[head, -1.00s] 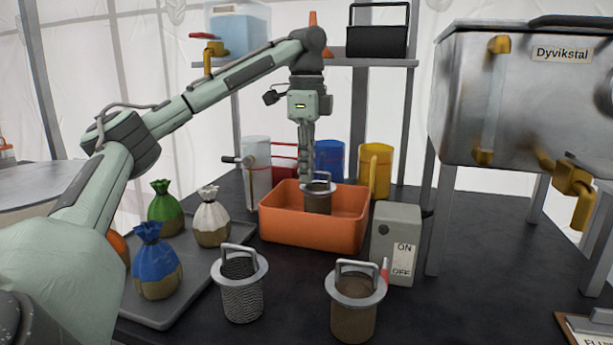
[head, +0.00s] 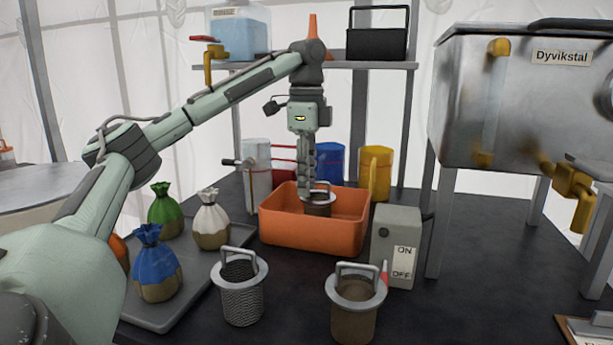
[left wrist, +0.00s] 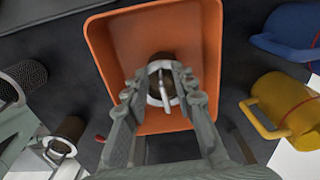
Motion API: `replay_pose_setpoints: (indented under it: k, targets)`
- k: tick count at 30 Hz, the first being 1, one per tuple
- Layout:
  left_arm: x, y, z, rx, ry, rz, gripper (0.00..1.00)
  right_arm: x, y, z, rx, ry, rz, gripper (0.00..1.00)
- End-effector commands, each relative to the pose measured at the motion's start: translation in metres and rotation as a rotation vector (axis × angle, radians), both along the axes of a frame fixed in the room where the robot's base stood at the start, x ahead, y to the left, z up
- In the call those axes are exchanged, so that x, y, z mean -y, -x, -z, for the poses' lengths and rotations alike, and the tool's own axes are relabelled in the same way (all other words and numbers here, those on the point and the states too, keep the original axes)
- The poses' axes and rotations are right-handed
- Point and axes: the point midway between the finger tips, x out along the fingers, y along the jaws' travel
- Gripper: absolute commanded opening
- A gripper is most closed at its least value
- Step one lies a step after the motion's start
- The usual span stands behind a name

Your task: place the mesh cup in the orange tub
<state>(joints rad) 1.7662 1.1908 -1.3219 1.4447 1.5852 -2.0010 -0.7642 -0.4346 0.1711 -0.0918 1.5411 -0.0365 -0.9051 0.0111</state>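A cup with a grey rim, brown body and raised handle (head: 318,207) is inside the orange tub (head: 312,232). It looks upright; its base is hidden by the tub's front wall. My left gripper (head: 309,190) points down into the tub at its handle. In the left wrist view the cup (left wrist: 160,95) shows with its handle between my two fingers (left wrist: 160,88), which stand apart with gaps beside the handle. A coarse mesh cup (head: 241,300) and a brown cup (head: 355,312) stand on the table in front. My right gripper is not in view.
A grey ON/OFF box (head: 396,245) stands right of the tub. Blue (head: 331,158) and yellow (head: 375,170) jugs stand behind it. A grey tray (head: 190,295) with tied sacks lies left. A steel tank (head: 525,110) stands right.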

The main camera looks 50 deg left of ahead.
Motion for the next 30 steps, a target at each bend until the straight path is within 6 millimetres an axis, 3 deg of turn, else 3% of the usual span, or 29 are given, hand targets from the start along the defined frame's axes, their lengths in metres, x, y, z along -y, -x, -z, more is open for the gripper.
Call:
replay_pose_setpoints:
  k: [8,24,30]
  targets:
    - [0.000,-0.001,-0.019,0.003,-0.001,0.000,0.26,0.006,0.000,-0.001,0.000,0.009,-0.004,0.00]
    - [0.001,0.000,-0.099,0.004,-0.003,-0.001,0.26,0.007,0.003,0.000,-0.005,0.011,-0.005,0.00]
    - [0.001,0.000,-0.118,0.001,-0.001,0.000,0.26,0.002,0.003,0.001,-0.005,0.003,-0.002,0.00]
